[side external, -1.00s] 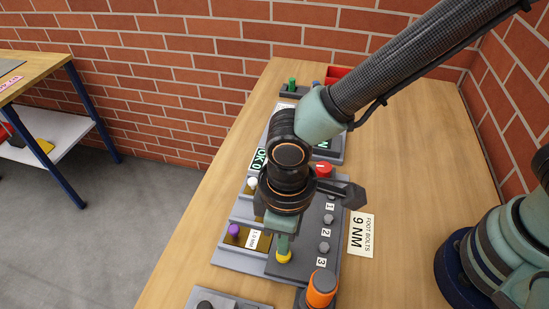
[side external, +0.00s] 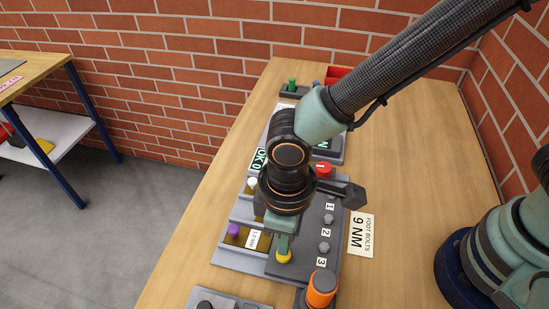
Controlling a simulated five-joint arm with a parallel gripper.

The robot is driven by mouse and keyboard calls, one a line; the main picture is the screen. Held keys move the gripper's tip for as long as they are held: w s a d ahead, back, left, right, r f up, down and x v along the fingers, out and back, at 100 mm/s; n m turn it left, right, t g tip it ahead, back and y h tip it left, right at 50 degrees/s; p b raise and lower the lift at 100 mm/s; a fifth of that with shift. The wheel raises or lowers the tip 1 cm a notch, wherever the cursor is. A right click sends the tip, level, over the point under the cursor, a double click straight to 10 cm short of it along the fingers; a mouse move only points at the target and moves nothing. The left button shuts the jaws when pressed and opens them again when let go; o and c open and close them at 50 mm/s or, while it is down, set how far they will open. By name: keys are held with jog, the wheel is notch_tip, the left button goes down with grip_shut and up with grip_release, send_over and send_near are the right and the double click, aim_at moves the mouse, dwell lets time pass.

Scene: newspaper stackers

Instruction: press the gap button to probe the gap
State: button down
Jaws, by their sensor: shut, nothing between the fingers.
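A yellow button (side external: 283,257) sits near the front left corner of a dark grey panel (side external: 301,264). No label on it can be read, so I cannot tell whether it is the gap button. My gripper (side external: 283,247) points down with its fingers shut and empty. Its tips are right over the yellow button and overlap it in the picture. I cannot tell whether they touch it or hang just above it. The gripper body hides the middle of the panel.
Numbered bolts (side external: 325,247) run along the panel's right side. An orange-topped cylinder (side external: 321,287) stands close in front. A purple-topped piece (side external: 233,229) sits in a tray on the left. A "9 NM" card (side external: 361,234) lies right. The table (side external: 410,150) is clear farther right.

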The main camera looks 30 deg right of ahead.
jog(key=shift+f, duration=1.1)
jog(key=shift+r, duration=3.05)
